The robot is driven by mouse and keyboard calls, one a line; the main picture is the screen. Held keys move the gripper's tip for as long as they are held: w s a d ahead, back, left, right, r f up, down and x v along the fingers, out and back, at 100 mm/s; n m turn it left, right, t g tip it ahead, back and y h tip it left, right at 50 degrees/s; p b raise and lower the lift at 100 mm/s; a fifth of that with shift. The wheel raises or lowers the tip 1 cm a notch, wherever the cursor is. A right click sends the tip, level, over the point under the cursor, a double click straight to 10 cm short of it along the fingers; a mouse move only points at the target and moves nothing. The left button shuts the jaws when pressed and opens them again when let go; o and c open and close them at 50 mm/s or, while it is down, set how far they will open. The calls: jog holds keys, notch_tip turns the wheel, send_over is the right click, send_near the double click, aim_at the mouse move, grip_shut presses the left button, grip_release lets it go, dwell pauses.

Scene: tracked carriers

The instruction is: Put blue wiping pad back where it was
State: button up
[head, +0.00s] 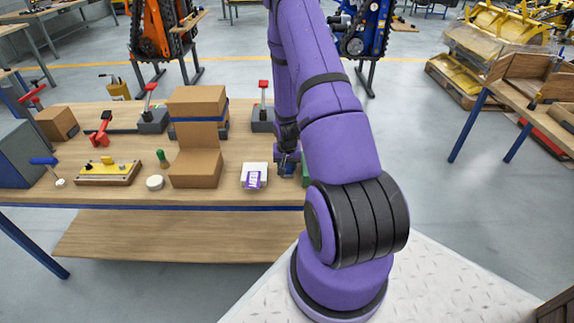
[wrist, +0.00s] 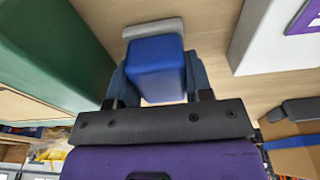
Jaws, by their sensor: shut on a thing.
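The blue wiping pad (wrist: 156,66) sits between the two fingers of my gripper (wrist: 155,85) in the wrist view, with a light grey strip at its far end. My gripper is shut on it. In the head view my gripper (head: 287,160) is low at the table's front right, beside the white box with a purple label (head: 254,176). My arm hides part of this area. I cannot tell whether the pad touches the tabletop.
A green box (wrist: 45,55) stands close on the left in the wrist view, and the white box (wrist: 268,40) stands on the right. Cardboard boxes (head: 196,168), clamps and small items fill the wooden table (head: 130,195) to the left in the head view.

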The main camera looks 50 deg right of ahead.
jog(key=shift+f, duration=0.1)
jog(key=o, duration=1)
notch_tip(320, 180, up, 12)
jog(key=s+a, duration=0.1)
notch_tip(320, 180, up, 15)
jog(key=n+t, duration=0.1)
jog(key=n, duration=0.2)
send_over(287, 166)
jog(key=w+a, duration=0.3)
jog(key=a, duration=0.5)
jog(key=s+a+r+n+t, duration=0.1)
jog(key=s+a+r+n, duration=0.15)
jog(key=a+r, duration=0.65)
jog(key=s+a+r+n, duration=0.1)
jog(key=s+a+r, duration=0.3)
jog(key=s, duration=0.2)
jog(key=s+a+r+n+t+y, duration=0.1)
jog(key=s+a+r+n, duration=0.1)
jog(key=s+a+r, duration=0.2)
jog(key=s+a+r+n+t, duration=0.1)
jog(key=s+a+r, duration=0.3)
jog(key=s, duration=0.4)
jog(key=shift+a+r+n, duration=0.2)
jog(key=shift+r+n, duration=0.05)
jog(key=shift+r, duration=0.65)
